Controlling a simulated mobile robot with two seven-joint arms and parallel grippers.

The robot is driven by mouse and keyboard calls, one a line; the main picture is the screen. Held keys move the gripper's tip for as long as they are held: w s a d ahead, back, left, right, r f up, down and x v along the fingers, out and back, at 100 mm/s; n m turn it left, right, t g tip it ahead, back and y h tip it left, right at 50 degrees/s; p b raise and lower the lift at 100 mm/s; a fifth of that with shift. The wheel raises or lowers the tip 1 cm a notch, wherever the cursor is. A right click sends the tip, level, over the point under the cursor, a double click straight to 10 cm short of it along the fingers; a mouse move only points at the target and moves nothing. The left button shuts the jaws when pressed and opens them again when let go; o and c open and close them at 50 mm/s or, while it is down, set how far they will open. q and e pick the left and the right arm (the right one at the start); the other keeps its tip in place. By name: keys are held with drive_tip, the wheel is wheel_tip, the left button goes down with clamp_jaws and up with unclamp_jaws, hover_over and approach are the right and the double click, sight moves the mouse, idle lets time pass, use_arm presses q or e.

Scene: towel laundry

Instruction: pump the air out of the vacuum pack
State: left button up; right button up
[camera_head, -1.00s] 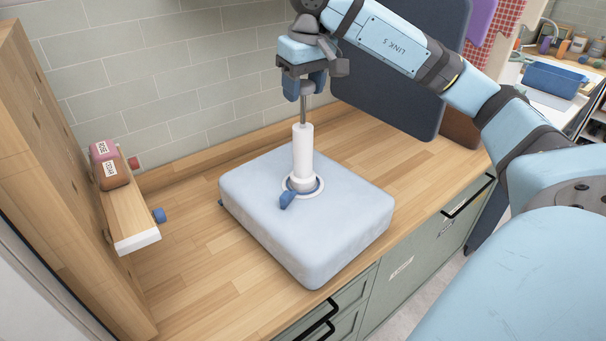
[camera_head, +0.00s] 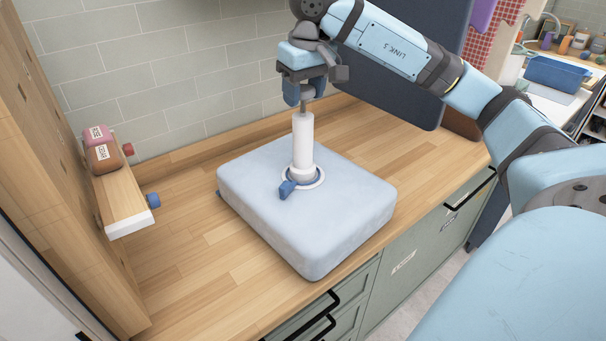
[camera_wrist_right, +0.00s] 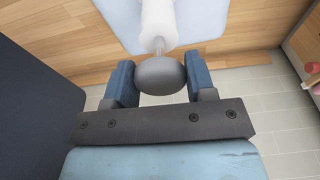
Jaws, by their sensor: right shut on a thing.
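The vacuum pack (camera_head: 335,220) is a pale blue, puffy, rounded block lying flat on the wooden counter. A white pump cylinder (camera_head: 303,143) stands upright on its top, over a white ring with a blue lever (camera_head: 287,189) beside it. My right gripper (camera_head: 305,93) is above the cylinder with its fingers pointing down. In the right wrist view its two blue fingers are shut on the round grey pump handle (camera_wrist_right: 160,75). A short length of metal rod (camera_head: 303,106) shows between gripper and cylinder. My left gripper is not in view.
A wooden shelf (camera_head: 122,205) at the left carries a pink block (camera_head: 98,136) and a brown block (camera_head: 104,157), both labelled. A dark panel (camera_head: 385,95) stands behind the right arm. The counter (camera_head: 185,270) is clear around the pack.

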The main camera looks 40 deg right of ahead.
drive_tip(key=shift+f+b, duration=0.4)
drive_tip(key=shift+f, duration=0.35)
drive_tip(key=shift+r+p, duration=0.5)
drive_tip(key=shift+r, duration=0.1)
drive_tip(key=shift+r+p, duration=1.35)
drive_tip(key=shift+r, duration=0.6)
